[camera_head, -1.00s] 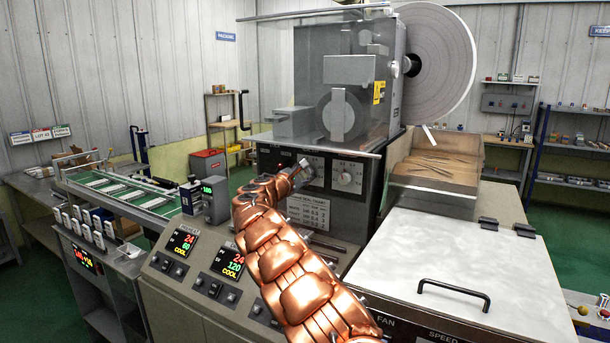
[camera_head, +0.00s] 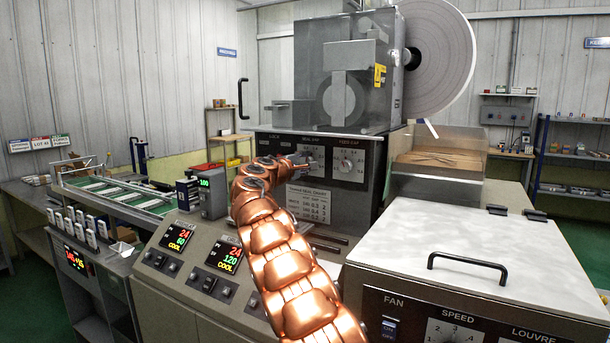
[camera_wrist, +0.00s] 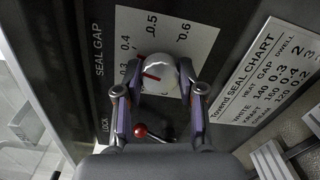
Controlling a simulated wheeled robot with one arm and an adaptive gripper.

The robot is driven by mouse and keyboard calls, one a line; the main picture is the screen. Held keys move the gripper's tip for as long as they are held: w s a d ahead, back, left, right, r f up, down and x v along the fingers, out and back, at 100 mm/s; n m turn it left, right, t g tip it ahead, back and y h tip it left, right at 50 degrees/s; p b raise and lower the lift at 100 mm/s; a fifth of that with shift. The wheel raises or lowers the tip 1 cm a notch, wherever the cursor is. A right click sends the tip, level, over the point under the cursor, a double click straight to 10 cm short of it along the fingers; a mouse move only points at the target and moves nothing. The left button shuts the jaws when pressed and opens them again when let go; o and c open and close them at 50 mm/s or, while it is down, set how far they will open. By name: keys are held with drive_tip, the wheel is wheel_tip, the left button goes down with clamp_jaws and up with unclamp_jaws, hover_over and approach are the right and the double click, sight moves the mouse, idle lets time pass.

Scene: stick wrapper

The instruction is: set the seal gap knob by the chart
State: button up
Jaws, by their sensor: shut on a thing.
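My gripper (camera_wrist: 161,82) is shut on the pale round seal gap knob (camera_wrist: 160,70) in the wrist view, with one finger on each side of it. The knob sits on a white dial plate (camera_wrist: 203,38) marked with values including 0.4, 0.5 and 0.6. Red marks show at the knob's left side, toward the low end of the scale; the exact setting is hard to read. The seal chart (camera_wrist: 270,75) is to the right, with heat, gap and dwell columns. It also shows in the head view (camera_head: 308,203), below the dials. My gripper largely hides the knob there.
A second dial, the feed gap knob (camera_head: 346,165), is right of the seal gap dial. A red ball-ended lever (camera_wrist: 141,130) lies close to my fingers. A control console (camera_head: 200,265) and a lidded unit (camera_head: 460,250) stand in front.

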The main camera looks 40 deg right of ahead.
drive_tip(key=shift+m+b, duration=0.8)
drive_tip(key=shift+m, duration=0.1)
drive_tip(key=o, duration=1.1)
drive_tip(key=shift+o, duration=0.2)
drive_tip(key=v, duration=1.2)
